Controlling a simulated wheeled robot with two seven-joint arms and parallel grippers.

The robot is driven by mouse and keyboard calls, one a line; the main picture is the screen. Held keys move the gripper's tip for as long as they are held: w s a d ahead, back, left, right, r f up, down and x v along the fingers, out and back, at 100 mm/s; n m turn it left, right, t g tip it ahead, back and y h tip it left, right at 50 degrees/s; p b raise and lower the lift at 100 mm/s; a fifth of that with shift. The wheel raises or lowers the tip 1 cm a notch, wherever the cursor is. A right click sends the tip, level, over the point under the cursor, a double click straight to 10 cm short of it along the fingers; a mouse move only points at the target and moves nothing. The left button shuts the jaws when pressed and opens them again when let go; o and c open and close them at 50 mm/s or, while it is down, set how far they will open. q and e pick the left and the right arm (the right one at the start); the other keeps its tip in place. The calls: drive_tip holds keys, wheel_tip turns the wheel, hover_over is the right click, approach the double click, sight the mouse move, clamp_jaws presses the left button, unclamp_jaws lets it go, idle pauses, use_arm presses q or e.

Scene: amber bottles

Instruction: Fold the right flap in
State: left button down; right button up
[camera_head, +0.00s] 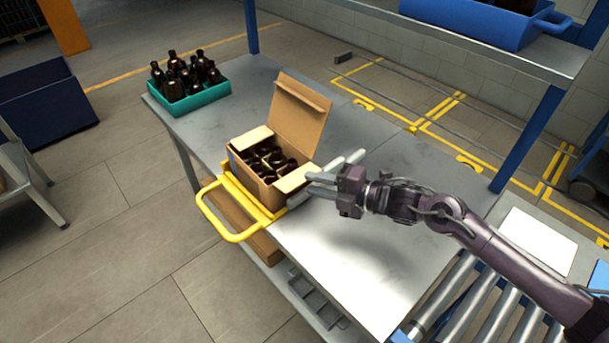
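An open cardboard box (242,174) full of dark bottles (265,158) stands near the middle of the metal table. Its large lid (298,112) stands up at the back. The pale left flap (252,138) lies inward over the box's left end. The pale right flap (296,177) also lies inward, about level, over the right end bottles. My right gripper (311,181) is just right of this flap, with its light grey fingers pointing left at the flap's outer edge. My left gripper is out of view.
A yellow-handled frame (229,236) sits at the table's front edge by the box. A teal crate (204,99) of amber bottles stands at the back left. A roller conveyor (470,303) is at lower right. The table (400,263) is clear below my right arm.

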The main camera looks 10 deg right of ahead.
sight(306, 181)
drive_tip(key=shift+p+x, duration=0.35)
drive_tip(key=shift+x, duration=1.75)
drive_tip(key=shift+w+d, duration=0.1)
drive_tip(key=shift+d, duration=0.05)
clamp_jaws()
